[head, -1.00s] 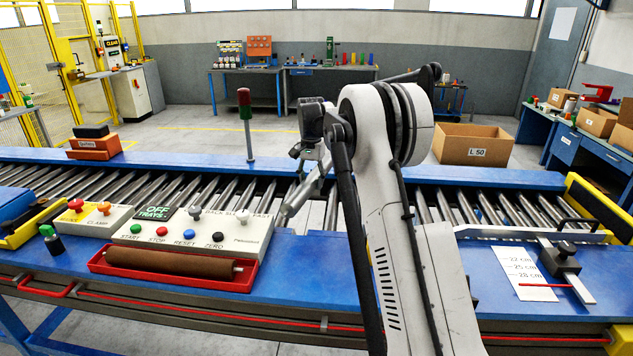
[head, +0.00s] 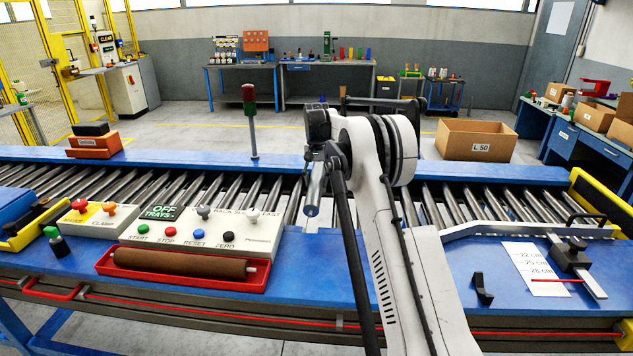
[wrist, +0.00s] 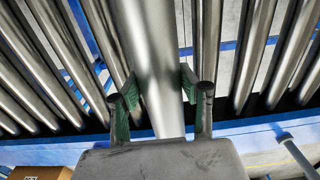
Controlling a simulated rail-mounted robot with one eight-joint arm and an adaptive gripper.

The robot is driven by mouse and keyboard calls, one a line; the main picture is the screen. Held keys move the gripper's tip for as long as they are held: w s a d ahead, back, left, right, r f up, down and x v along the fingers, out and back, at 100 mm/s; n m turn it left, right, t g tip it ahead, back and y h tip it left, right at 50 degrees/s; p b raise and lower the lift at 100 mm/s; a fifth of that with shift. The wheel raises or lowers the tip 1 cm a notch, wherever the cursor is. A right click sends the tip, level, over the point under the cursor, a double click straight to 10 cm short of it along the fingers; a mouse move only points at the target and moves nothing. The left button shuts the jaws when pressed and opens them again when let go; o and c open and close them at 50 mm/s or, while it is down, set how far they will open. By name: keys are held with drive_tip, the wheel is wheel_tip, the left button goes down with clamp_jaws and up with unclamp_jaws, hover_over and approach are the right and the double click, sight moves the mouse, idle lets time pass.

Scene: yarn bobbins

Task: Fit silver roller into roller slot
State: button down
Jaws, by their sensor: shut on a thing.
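The silver roller (head: 313,194) is in my gripper (head: 318,158) above the conveyor, its near end pointing toward the front rail. In the wrist view the roller (wrist: 152,50) runs lengthwise between the green-padded fingers of my gripper (wrist: 158,103), which are shut on it. The roller slot seems to be the wider gap (head: 328,216) in the roller row beneath, partly hidden by my arm and the held roller. I cannot tell how far above the slot the roller is; its far end is hidden in the head view.
Conveyor rollers (head: 450,203) lie on both sides of the gap. A control panel (head: 200,228) and a red tray with a brown roller (head: 180,263) stand at front left. A signal post (head: 251,120) rises behind. A black bracket (head: 482,289) lies at front right.

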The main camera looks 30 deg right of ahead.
drive_tip(key=shift+f+b, duration=1.45)
drive_tip(key=shift+f, duration=0.45)
drive_tip(key=shift+r, duration=0.1)
